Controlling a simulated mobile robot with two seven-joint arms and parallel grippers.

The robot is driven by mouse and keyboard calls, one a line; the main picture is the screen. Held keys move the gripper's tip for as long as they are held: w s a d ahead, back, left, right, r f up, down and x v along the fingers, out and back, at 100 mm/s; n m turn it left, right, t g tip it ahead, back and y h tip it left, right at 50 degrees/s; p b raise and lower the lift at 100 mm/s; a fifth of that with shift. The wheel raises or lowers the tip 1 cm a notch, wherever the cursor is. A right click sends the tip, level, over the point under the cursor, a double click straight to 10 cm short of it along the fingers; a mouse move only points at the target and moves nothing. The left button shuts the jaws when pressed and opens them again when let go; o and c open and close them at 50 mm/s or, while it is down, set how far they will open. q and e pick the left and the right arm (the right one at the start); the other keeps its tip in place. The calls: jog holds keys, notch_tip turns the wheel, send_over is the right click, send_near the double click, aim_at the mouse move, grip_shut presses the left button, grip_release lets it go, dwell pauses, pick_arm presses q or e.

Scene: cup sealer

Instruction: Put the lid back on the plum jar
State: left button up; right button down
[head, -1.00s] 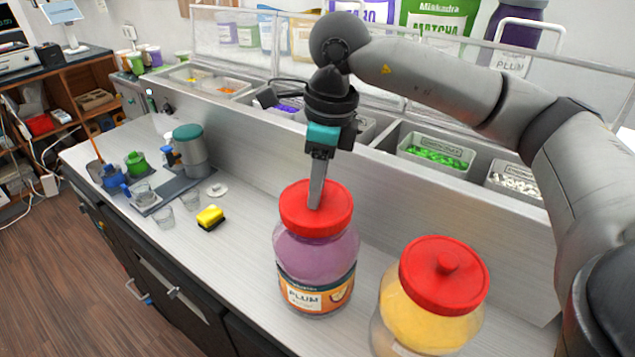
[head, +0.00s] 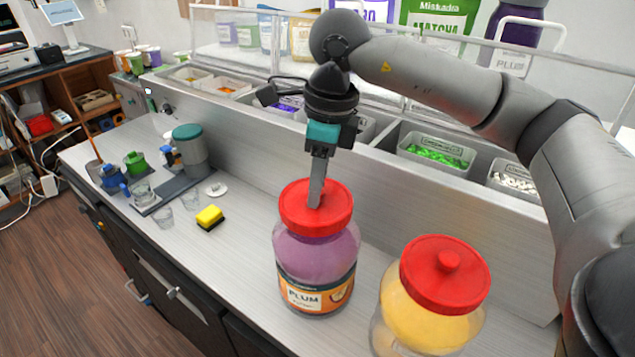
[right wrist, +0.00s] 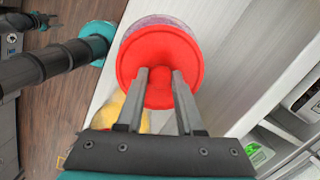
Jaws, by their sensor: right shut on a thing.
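The plum jar (head: 316,262) is a clear jar of purple contents with an orange and dark label, upright on the counter. Its red lid (head: 333,214) covers the mouth and looks about level; I cannot tell whether it is fully seated. My right gripper (head: 316,196) points down from above, with its fingers shut on the lid's knob. In the right wrist view both fingers (right wrist: 160,80) straddle the knob at the middle of the red lid (right wrist: 186,50). The lid hides the jar's rim.
A yellow-filled jar (head: 425,318) with a red knobbed lid (head: 445,275) stands close at the right. A yellow sponge (head: 210,216), cups and a grey canister (head: 190,152) are at the left. The raised topping bins (head: 437,152) stand behind.

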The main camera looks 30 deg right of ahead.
jog(key=shift+f+b, duration=0.15)
jog(key=shift+b, duration=0.2)
dwell(1.1)
grip_release()
dwell(0.8)
jog(key=shift+r+p, duration=2.6)
jog(key=shift+r, duration=0.95)
jog(key=shift+c, duration=0.2)
grip_shut()
